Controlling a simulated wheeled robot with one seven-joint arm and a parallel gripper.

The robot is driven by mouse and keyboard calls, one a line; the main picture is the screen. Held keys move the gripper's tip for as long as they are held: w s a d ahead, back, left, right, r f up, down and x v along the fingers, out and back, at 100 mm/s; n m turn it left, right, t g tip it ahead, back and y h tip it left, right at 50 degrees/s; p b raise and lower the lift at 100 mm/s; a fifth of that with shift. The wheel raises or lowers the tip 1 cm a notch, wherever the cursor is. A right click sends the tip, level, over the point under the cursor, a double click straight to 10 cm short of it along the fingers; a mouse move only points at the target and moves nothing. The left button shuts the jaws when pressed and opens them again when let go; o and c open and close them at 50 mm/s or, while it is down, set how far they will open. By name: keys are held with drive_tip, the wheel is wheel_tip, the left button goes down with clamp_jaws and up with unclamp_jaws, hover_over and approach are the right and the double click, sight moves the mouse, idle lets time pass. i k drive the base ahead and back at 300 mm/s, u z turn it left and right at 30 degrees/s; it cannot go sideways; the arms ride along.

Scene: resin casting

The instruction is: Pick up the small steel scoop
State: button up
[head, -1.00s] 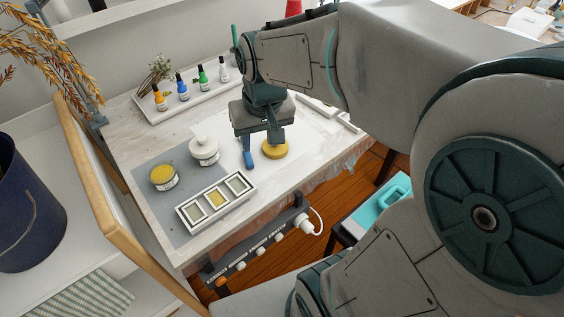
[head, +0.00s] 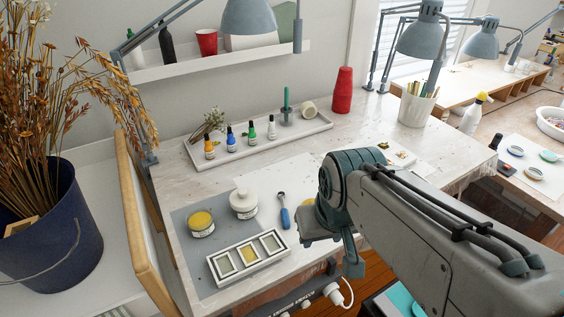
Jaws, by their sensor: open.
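A small tool with a blue handle and a small grey metal end, which looks like the steel scoop (head: 285,214), lies on the table in the middle of the head view. Its metal end points away from me and nothing holds it. My gripper (head: 352,263) is open, to the right of the scoop and nearer the table's front edge, apart from it. My arm hides part of the gripper and the table right of the scoop.
Behind, a white tray (head: 262,142) holds several small bottles. A power strip (head: 290,300) runs along the front edge.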

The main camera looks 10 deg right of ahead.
sight(286, 221)
drive_tip(key=u, duration=0.4)
drive_tip(key=k, duration=1.1)
drive_tip(key=u, duration=1.1)
drive_tip(key=i, duration=0.75)
drive_tip(key=z, duration=0.8)
drive_tip(key=i, duration=0.7)
drive_tip(key=z, duration=0.85)
